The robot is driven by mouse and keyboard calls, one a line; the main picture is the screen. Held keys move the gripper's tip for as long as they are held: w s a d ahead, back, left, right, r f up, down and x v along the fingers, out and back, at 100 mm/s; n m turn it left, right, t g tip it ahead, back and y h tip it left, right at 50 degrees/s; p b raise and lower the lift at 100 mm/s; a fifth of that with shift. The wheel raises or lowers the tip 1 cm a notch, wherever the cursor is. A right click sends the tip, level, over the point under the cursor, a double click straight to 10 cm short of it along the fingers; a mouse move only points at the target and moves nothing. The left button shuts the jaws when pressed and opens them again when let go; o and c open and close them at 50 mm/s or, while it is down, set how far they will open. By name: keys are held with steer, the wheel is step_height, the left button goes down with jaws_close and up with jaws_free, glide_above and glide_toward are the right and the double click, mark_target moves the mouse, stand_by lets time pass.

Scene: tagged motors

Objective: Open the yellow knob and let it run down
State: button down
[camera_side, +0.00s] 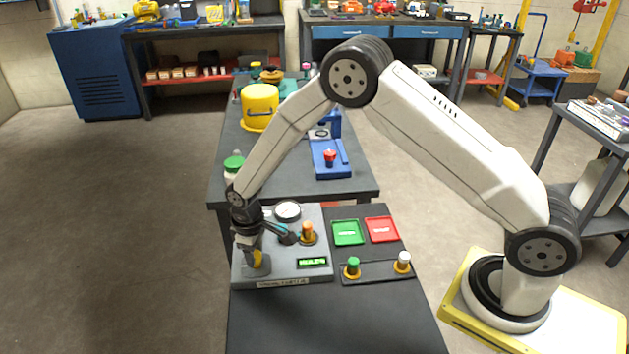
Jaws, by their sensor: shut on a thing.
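A grey test box (280,272) with a round white gauge (287,211) and a lit green display (312,262) stands on the black table. My gripper (257,261) points down over the left part of the box and is shut on the yellow knob (258,256). Only a small yellow patch of the knob shows between the fingers. An orange-topped motor (308,231) stands upright in a yellow ring on the right of the box. The display text and gauge needle are too small to read.
A green tray (347,233) and a red tray (382,229) lie to the right, both without motors. A rack (378,272) in front of them holds a green motor (353,265) and a white motor (403,260). The front table area is clear.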

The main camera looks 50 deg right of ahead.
stand_by(0.3)
steer(key=shift+c, duration=1)
jaws_free()
steer(key=shift+r, duration=0.1)
steer(key=shift+r, duration=3.8)
